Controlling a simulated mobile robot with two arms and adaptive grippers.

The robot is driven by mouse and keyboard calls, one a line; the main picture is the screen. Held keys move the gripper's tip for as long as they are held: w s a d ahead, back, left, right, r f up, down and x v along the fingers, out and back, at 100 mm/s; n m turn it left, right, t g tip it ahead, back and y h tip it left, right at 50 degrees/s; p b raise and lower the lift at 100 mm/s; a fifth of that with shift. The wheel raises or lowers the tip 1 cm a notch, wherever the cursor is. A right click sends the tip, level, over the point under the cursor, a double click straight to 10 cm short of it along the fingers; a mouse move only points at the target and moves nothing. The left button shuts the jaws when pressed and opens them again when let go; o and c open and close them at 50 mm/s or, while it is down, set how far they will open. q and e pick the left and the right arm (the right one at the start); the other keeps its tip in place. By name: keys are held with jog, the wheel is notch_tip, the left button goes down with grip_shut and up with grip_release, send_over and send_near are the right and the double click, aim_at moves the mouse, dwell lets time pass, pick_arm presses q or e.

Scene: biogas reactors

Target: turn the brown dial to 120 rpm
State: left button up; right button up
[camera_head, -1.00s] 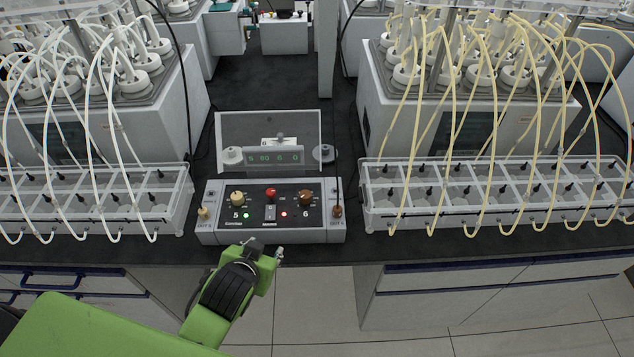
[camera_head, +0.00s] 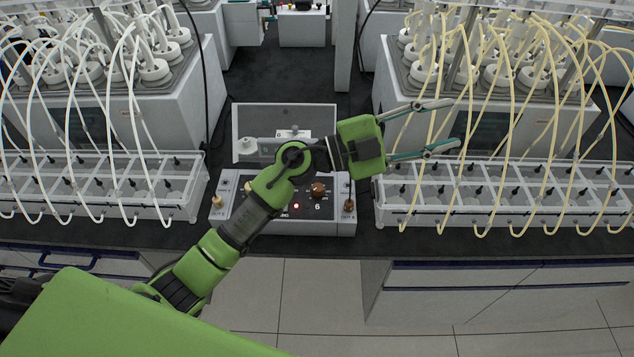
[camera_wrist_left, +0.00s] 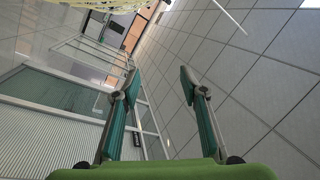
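The control box (camera_head: 335,228) stands on the dark bench in the head view. Its brown dial (camera_head: 318,190) shows on the right half of the panel, above the numeral 6 and beside a lit red lamp. The dial's exact setting is too small to read. My left gripper (camera_head: 447,125) is open and empty, up and to the right of the dial, pointing right in front of the right-hand reactor. The left wrist view also shows its spread fingers (camera_wrist_left: 160,90) with nothing between them. My right gripper is not in view.
Racks of bottles with white tubes (camera_head: 100,190) and with yellow tubes (camera_head: 500,200) flank the box. Yellow tubes hang close to my left gripper's fingertips. Floor is free in front of the bench.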

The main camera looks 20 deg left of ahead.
pick_arm(q)
notch_tip(320, 180, down, 7)
jog(key=d+m+g+y, duration=0.2)
jog(key=m+g+y, duration=0.1)
jog(key=g, duration=0.2)
jog(key=n+g+y, duration=0.4)
jog(key=n+y, duration=0.1)
jog(key=y, duration=1)
send_near(317, 186)
jog(key=shift+m, duration=0.3)
notch_tip(317, 186, down, 8)
jog(key=p, duration=0.4)
jog(key=shift+d, duration=0.1)
jog(key=shift+f, duration=0.5)
jog(key=c, duration=1.1)
